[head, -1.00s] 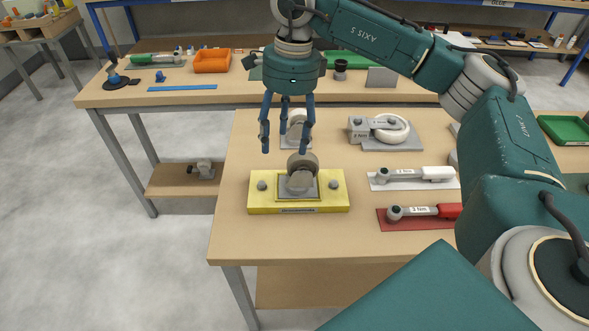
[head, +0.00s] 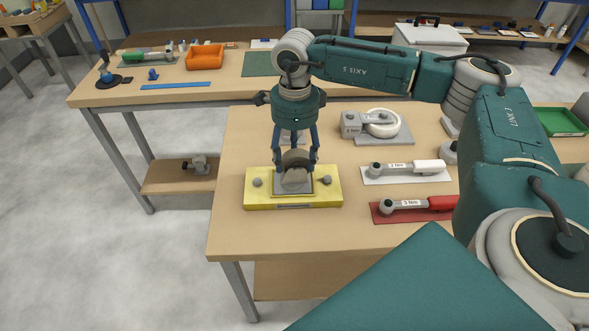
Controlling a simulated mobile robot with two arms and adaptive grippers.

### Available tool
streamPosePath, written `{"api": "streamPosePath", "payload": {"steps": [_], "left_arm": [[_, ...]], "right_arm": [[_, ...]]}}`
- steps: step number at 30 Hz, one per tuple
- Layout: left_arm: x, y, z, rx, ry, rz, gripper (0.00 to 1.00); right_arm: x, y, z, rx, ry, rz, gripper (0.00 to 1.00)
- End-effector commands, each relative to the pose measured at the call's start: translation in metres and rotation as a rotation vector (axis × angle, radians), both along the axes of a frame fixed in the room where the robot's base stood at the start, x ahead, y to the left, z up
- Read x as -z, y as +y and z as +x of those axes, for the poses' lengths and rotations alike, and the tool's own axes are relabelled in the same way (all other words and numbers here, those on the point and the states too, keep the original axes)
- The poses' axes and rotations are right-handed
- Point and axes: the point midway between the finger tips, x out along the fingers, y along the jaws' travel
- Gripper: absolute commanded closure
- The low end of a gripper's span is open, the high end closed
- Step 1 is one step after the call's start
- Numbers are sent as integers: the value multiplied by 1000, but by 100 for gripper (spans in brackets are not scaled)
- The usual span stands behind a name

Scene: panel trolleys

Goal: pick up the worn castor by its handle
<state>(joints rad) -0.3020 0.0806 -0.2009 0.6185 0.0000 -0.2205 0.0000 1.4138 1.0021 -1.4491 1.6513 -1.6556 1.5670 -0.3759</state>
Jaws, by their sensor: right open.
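A grey castor (head: 295,181), which looks like the worn castor, sits wheel up in the recess of a yellow fixture plate (head: 259,200) near the table's left front. My right gripper (head: 295,170) points down over it, open. Its blue fingers straddle the wheel at both sides, with the tips low beside the castor. Whether they touch it I cannot tell. A separate handle on the castor cannot be made out; the fingers partly cover it. My left gripper is not in view.
A torque wrench with a white grip (head: 405,171) and one with a red grip (head: 412,208) lie right of the fixture. A white-wheeled castor (head: 378,125) stands behind them. The table (head: 247,239) is clear in front of the fixture.

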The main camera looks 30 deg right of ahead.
Motion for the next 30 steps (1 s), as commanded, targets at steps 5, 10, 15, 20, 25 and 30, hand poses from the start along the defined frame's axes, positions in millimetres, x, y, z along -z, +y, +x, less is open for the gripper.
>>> {"api": "streamPosePath", "payload": {"steps": [5,10,15,20,25,30], "left_arm": [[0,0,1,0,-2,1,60],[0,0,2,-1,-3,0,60],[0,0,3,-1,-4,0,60],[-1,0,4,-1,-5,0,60],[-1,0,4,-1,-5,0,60],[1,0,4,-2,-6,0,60]], "right_arm": [[2,0,0,0,-1,-1,43],[2,0,0,-1,0,0,63],[2,0,0,0,-1,1,96],[0,1,1,0,-4,1,100],[0,1,1,0,-4,1,100],[-4,1,2,0,-5,2,100]]}}
